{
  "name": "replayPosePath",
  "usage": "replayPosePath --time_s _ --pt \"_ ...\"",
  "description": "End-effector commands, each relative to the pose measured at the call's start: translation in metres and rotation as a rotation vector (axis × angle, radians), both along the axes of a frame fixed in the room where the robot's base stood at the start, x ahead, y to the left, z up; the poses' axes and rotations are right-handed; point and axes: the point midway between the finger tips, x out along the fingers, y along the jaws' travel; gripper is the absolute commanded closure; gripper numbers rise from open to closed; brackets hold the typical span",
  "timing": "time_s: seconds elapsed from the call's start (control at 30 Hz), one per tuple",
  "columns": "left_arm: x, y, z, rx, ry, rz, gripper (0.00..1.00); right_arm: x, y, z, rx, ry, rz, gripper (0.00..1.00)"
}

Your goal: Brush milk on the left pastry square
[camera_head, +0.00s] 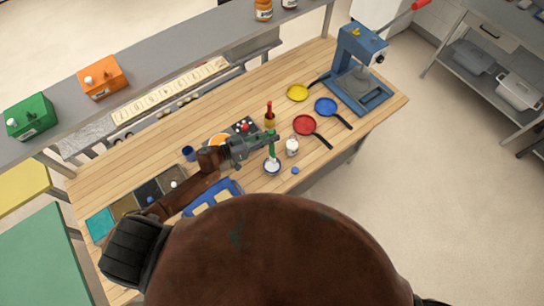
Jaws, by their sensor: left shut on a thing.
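My left gripper (271,136) reaches in from the left over the wooden table and is shut on a green-handled brush (272,150). The brush points down, its lower end at a small white bowl (272,169) of milk; I cannot tell whether the bristles touch the milk. A blue tray (236,186) lies left of the bowl, partly hidden by my body and arm. Pale pastry squares (222,198) show on it, only partly visible. My right gripper is not in view.
A white bottle (292,147) and a blue cap (295,170) stand right of the bowl. A blue machine (360,65) stands at the far right end.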

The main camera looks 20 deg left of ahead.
Motion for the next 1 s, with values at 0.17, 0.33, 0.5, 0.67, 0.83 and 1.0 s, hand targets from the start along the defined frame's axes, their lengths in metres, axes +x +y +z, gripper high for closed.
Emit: replayPosePath --time_s 0.17,0.33,0.5,0.67,0.83,1.0 --pt "0.0 0.0 0.0 0.0 0.0 0.0 1.0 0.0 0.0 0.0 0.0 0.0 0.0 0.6" --pt "0.0 0.0 0.0 0.0 0.0 0.0 1.0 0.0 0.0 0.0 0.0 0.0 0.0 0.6" --pt "0.0 0.0 0.006 0.0 0.0 0.0 1.0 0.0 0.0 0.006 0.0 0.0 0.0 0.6" --pt "0.0 0.0 0.02 -0.001 -0.001 0.0 1.0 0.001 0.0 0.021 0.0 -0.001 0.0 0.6" --pt "0.0 0.0 0.033 0.002 -0.002 -0.001 1.0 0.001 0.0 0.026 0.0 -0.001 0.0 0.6" --pt "0.0 0.0 0.041 0.001 -0.001 0.0 1.0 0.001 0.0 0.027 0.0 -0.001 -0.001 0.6"
